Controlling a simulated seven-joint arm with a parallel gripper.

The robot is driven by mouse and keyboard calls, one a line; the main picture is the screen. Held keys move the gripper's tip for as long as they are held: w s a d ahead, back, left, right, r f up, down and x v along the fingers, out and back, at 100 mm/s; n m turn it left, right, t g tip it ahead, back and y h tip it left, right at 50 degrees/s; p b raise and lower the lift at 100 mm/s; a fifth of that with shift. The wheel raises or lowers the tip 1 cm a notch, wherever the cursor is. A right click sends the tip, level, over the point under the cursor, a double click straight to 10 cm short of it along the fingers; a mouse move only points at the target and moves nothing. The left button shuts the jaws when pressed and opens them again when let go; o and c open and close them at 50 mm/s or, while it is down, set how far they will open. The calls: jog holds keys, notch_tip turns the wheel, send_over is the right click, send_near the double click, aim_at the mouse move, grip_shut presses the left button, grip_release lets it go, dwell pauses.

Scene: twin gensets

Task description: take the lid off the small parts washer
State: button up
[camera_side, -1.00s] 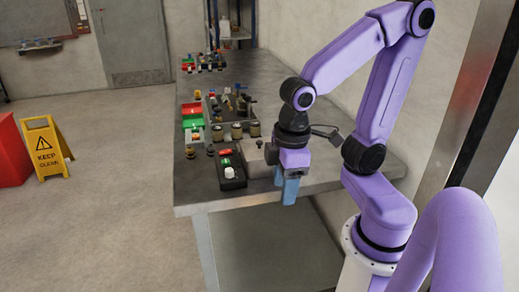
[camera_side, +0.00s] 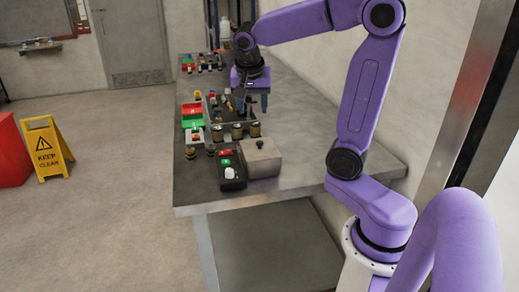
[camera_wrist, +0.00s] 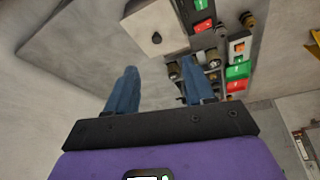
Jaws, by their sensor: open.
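The small parts washer (camera_side: 262,170) is a grey box at the front of the bench. Its flat lid (camera_side: 250,149) has a small black knob (camera_side: 260,144) and appears to sit on the box. In the wrist view, the lid (camera_wrist: 150,20) and its knob (camera_wrist: 157,38) show near the top, beyond the fingertips. My gripper (camera_side: 252,104) is open and empty. It hangs over the bench farther back than the washer, apart from it. Its two blue fingers also show in the wrist view (camera_wrist: 158,76).
A black control box (camera_side: 231,172) with red and green buttons stands left of the washer. Several round brass-coloured parts (camera_side: 237,131) stand behind it. The bench (camera_side: 300,165) is clear right of the washer.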

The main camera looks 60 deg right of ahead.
aim_at(259, 142)
jog(key=shift+m, duration=0.7)
jog(key=x, duration=0.5)
jog(key=d+x, duration=0.1)
jog(key=x, duration=0.5)
jog(key=d+x, duration=0.1)
jog(key=x, duration=0.5)
jog(key=shift+d+r, duration=0.2)
jog(key=shift+w, duration=0.1)
jog(key=shift+c, duration=0.3)
grip_shut()
